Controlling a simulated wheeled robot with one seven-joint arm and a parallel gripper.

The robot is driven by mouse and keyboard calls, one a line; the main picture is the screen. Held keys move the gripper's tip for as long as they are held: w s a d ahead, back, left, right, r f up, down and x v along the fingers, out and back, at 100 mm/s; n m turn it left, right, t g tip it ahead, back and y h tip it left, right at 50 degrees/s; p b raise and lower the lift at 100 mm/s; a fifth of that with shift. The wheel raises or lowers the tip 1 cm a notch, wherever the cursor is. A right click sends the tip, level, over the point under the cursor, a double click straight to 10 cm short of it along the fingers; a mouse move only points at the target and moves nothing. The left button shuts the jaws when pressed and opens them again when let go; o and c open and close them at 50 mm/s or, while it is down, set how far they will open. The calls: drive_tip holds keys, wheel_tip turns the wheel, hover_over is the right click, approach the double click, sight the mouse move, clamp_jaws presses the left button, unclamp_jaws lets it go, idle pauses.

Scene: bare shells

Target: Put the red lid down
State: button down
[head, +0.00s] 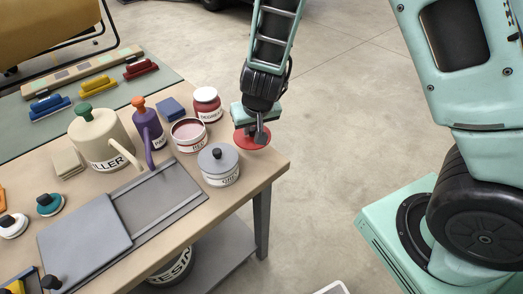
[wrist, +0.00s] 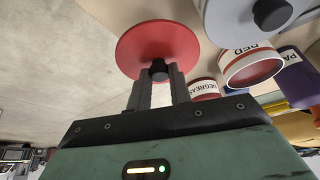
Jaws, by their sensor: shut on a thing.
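My gripper (head: 260,135) is shut on the dark knob of the red lid (head: 245,142), a flat round disc near the right end of the workbench (head: 268,168). In the wrist view my fingers (wrist: 159,78) pinch the knob below the red lid (wrist: 152,42). Whether the lid touches the bench top is hard to tell. An open pot (head: 188,136) with a reddish inside stands left of the lid; it also shows in the wrist view (wrist: 252,72), labelled RED.
A purple can (head: 148,124) and a large cream FILLER can (head: 103,142) are further left. Bare bench shows toward the right corner.

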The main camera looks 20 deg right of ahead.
drive_tip(key=shift+f+b, duration=0.95)
drive_tip(key=shift+f, duration=2.2)
drive_tip(key=shift+f, duration=0.2)
drive_tip(key=c, duration=1.3)
unclamp_jaws()
drive_tip(key=shift+r, duration=0.1)
